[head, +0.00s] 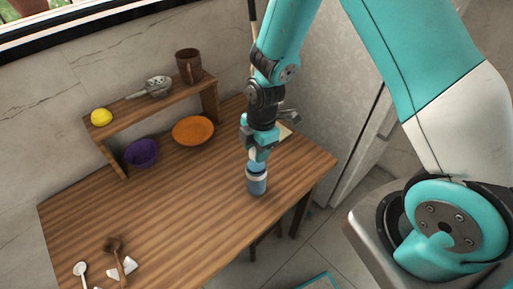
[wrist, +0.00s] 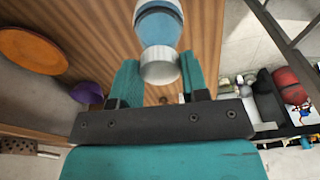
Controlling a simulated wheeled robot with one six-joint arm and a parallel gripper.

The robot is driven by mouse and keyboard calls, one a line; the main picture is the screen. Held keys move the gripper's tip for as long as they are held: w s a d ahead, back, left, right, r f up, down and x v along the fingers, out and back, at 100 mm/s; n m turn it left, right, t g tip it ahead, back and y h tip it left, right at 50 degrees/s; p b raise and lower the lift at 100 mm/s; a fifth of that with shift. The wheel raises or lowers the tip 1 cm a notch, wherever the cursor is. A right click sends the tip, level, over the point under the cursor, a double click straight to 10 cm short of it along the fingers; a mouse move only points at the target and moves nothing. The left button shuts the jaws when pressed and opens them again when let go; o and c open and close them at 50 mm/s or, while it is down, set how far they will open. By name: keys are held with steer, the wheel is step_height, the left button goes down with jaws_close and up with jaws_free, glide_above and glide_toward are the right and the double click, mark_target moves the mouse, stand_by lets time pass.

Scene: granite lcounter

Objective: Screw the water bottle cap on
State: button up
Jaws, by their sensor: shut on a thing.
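The water bottle (head: 257,183) is blue and stands upright on the wooden table near its right part. It also shows at the top of the wrist view (wrist: 158,24). My gripper (head: 258,160) points down right over the bottle. In the wrist view its two teal fingers (wrist: 159,68) are shut on the pale grey cap (wrist: 160,72), one on each side. The cap sits in line with the bottle's top and seems to touch it. I cannot tell how far it is threaded, and the bottle's neck is hidden behind it.
A wooden shelf (head: 150,102) at the back holds a lemon (head: 101,117), a metal strainer (head: 158,86) and a brown mug (head: 189,66). A purple bowl (head: 142,153) and an orange plate (head: 193,131) are near it. Spoons (head: 113,245) lie at front left. The table's middle is clear.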

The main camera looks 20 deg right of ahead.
steer(key=shift+m, duration=0.6)
steer(key=o, duration=0.6)
steer(key=shift+m, duration=0.5)
steer(key=o, duration=0.5)
step_height(320, 180, up, 17)
steer(key=d+b, duration=0.2)
steer(key=s+a+r+m+y, duration=0.1)
steer(key=s+a+r+m, duration=0.1)
steer(key=s, duration=0.4)
steer(key=s+a+r+m+y, duration=0.1)
steer(key=s+a+r+m, duration=0.1)
steer(key=s+m, duration=0.3)
steer(key=s+a+r+m, duration=0.2)
steer(key=s+r+m, duration=0.1)
steer(key=s, duration=0.4)
steer(key=shift+s+a+r+m+y, duration=0.3)
steer(key=shift+a+r+m+y, duration=0.1)
steer(key=shift+r, duration=0.15)
